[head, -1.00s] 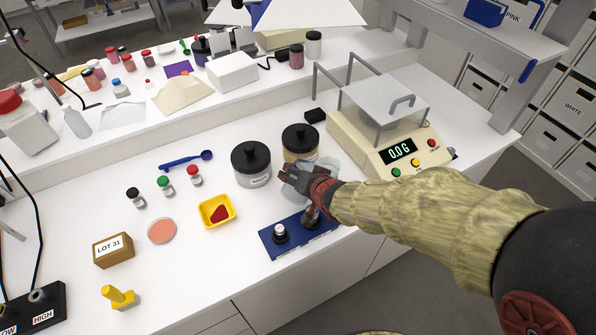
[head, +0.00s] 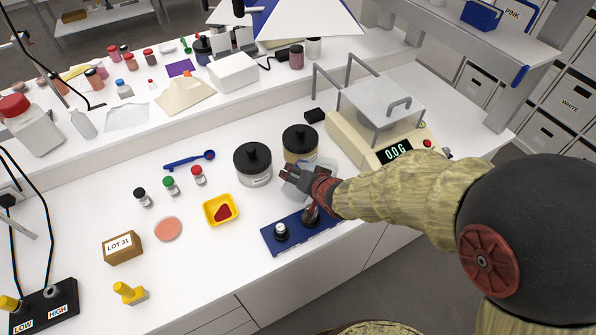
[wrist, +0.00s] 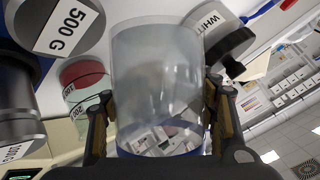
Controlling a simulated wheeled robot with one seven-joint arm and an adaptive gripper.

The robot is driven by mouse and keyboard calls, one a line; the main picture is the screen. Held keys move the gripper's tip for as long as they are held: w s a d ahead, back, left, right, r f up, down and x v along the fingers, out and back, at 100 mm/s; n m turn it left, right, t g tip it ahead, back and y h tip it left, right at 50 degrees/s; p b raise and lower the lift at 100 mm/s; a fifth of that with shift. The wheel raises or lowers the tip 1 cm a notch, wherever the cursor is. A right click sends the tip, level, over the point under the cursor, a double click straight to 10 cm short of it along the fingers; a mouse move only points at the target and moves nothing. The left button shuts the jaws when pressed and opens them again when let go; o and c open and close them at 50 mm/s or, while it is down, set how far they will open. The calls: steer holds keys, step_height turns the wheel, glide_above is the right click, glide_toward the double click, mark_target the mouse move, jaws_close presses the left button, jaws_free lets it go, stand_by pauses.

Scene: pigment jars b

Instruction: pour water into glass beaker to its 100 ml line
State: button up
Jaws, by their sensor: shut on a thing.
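My gripper (head: 308,183) is shut on a clear glass vessel (wrist: 158,85), which fills the middle of the wrist view between the fingers. In the head view the gripper partly hides it. I cannot tell its fill level or see any graduation line. A second see-through container (wrist: 85,88) with a red band and a label shows beside it in the wrist view. I cannot tell which of the two is the beaker. In the head view clear glass (head: 326,167) shows just behind the gripper, close to the two black-lidded jars.
A black-lidded jar (head: 252,165) and a tan one (head: 299,144) stand close by. A blue weight stand (head: 270,242) is in front, the balance (head: 372,128) reading 0.0 G behind right. A yellow tray (head: 207,221) lies left.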

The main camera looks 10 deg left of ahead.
steer(key=shift+s+a+r+m+g+y+p, duration=0.15)
steer(key=shift+r+m+g+y+p, duration=0.3)
steer(key=shift+p, duration=2.9)
steer(key=shift+s+a+r+m+g+y+p, duration=0.1)
steer(key=shift+r+m+g+y+p, duration=0.35)
steer(key=shift+p, duration=2.9)
stand_by(1.3)
